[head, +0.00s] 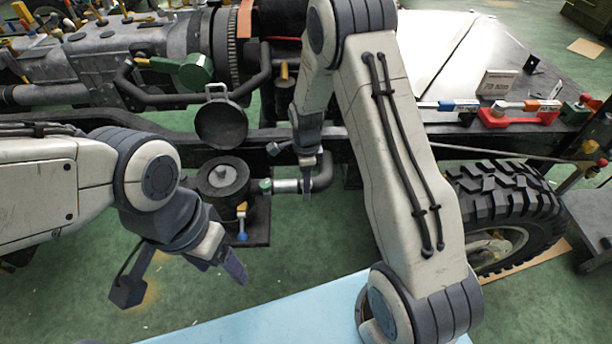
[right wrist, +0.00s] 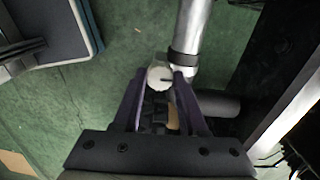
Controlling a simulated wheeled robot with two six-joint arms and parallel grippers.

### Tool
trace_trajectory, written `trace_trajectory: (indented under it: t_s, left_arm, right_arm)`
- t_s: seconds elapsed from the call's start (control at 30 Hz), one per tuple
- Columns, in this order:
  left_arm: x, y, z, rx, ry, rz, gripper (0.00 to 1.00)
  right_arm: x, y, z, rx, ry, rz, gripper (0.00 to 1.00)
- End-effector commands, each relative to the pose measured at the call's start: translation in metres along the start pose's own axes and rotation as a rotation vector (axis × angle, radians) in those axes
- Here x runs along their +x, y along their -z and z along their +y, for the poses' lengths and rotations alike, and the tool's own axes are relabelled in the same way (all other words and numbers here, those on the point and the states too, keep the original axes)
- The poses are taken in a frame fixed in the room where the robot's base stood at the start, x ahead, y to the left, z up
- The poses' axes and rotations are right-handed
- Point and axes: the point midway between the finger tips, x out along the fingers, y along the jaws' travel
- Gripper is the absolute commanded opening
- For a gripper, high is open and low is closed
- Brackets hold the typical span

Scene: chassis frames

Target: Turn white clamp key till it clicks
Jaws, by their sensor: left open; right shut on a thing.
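The white clamp key (right wrist: 159,78) shows in the right wrist view as a round pale knob with a dark slot, beside the dark band clamp (right wrist: 184,58) on a silver pipe (right wrist: 192,30). My right gripper (right wrist: 160,73) is shut on the key, with one finger on each side of it. In the head view my right gripper (head: 308,178) points down at the pipe joint beside the silver pipe (head: 286,186), and it hides the key there. My left gripper (head: 232,264) is open and empty, low over the green floor, apart from the key.
A round dark canister (head: 223,182) with an open lid (head: 221,124) stands left of the pipe. A blue-handled valve (head: 242,222) is below it. The chassis rail (head: 110,128) runs behind, and a large tyre (head: 505,205) stands at right. A pale blue surface (head: 270,315) lies in front.

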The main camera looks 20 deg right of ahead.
Motion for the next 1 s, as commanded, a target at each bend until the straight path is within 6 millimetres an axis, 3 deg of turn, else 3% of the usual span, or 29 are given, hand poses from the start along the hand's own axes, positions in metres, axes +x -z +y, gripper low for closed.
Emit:
trace_trajectory:
  t_s: [0.4,0.97,1.0]
  left_arm:
    - [-0.0087,0.0005,0.0006,0.0,0.0,0.0,0.71]
    - [-0.0091,0.0005,0.0007,0.0,0.0,0.0,0.71]
    - [-0.0091,0.0005,0.0007,0.0,0.0,0.0,0.71]
  right_arm:
    - [-0.0009,0.0004,-0.0005,0.188,0.001,0.0,0.0]
    - [-0.0006,0.0005,-0.0006,0.213,0.002,0.0,0.0]
    - [-0.0006,0.0005,-0.0006,0.213,0.002,0.0,0.57]
